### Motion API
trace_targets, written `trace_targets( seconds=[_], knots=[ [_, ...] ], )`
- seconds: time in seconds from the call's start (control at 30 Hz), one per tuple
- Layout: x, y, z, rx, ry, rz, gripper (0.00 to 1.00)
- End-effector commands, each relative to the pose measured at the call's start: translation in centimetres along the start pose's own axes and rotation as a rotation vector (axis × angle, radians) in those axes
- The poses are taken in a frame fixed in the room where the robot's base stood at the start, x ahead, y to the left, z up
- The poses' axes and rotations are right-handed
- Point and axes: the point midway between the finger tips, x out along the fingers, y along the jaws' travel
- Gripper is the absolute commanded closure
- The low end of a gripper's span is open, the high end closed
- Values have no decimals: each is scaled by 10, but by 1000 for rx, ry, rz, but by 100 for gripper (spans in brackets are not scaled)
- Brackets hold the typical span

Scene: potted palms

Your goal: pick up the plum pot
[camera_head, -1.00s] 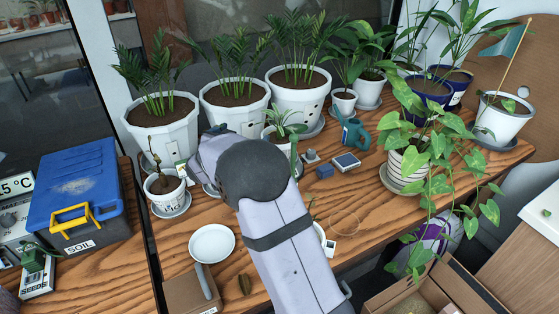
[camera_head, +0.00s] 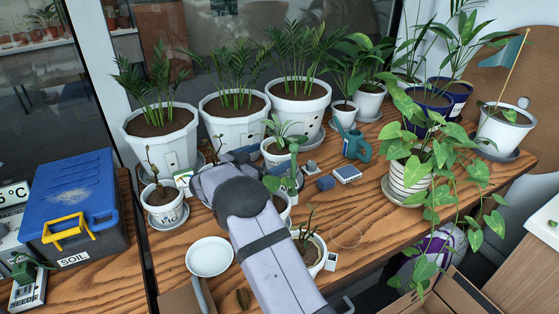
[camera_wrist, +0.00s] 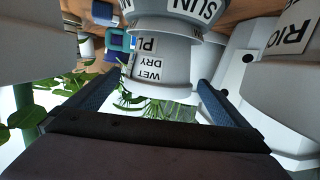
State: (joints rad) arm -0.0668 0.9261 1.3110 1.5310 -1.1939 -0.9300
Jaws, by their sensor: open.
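No full "plum" label is readable. In the wrist view, a small white pot (camera_wrist: 178,72) has a label reading WET, DRY and the letters PL, the rest cut off. It shows between the fingers of my gripper (camera_wrist: 160,80), which is open with a dark blue finger on each side. I cannot tell whether the fingers touch it. In the head view, my wrist hides the fingertips and part of a white pot (camera_head: 284,205). A small white pot with a leafy plant (camera_head: 277,152) stands just behind my wrist.
Large white palm pots (camera_head: 235,119) line the back. A small labelled pot (camera_head: 166,211) stands left, and a white pot (camera_head: 316,257) right of my forearm. A white plate (camera_head: 209,256), a teal watering can (camera_head: 355,146) and a trailing plant's striped pot (camera_head: 408,180) are around.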

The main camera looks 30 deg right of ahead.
Motion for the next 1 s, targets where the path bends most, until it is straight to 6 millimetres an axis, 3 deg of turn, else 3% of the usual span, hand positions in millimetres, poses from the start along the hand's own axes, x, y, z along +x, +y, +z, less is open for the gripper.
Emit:
trace_targets(
  seconds=[0.17,0.53,0.87,1.0],
  knots=[
    [5,0,0,0,-1,0,0],
    [47,1,0,-1,-1,0,0],
    [52,0,0,0,0,-2,0],
    [52,0,0,0,0,-2,33]
  ],
)
